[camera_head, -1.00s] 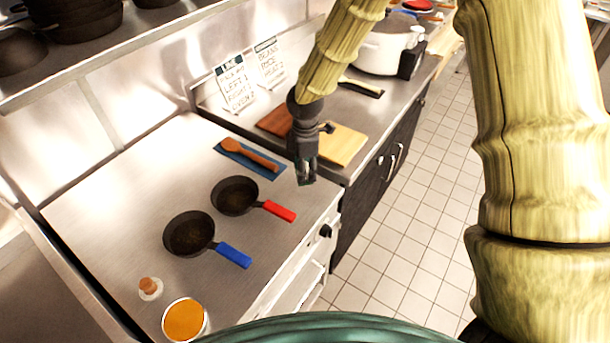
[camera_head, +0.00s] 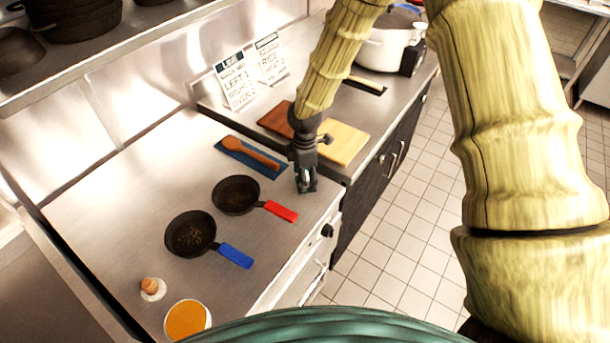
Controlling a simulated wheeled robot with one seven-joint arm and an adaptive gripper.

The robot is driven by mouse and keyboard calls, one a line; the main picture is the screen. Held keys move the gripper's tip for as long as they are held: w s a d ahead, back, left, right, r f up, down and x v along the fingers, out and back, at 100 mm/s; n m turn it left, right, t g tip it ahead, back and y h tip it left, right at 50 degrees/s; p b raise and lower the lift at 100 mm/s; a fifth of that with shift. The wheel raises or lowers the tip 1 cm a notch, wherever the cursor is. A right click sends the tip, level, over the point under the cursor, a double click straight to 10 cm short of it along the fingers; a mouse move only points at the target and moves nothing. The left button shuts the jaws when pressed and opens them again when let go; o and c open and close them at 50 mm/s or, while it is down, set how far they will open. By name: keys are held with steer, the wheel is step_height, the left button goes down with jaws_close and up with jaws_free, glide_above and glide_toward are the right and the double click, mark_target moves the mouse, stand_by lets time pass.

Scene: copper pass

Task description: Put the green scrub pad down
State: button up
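My gripper (camera_head: 306,187) points down over the right front part of the steel counter (camera_head: 110,215), to the right of the red-handled pan.
A red-handled pan (camera_head: 236,195) and a blue-handled pan (camera_head: 190,234) sit left of my gripper. A wooden spoon (camera_head: 250,152) lies on a blue mat (camera_head: 228,150). Brown (camera_head: 275,119) and light (camera_head: 345,142) boards lie behind. The counter's front edge is close by.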

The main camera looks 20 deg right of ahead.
steer(key=shift+w+r, duration=0.1)
steer(key=shift+w, duration=0.05)
step_height(320, 180, up, 12)
steer(key=b, duration=0.4)
stand_by(0.5)
stand_by(0.4)
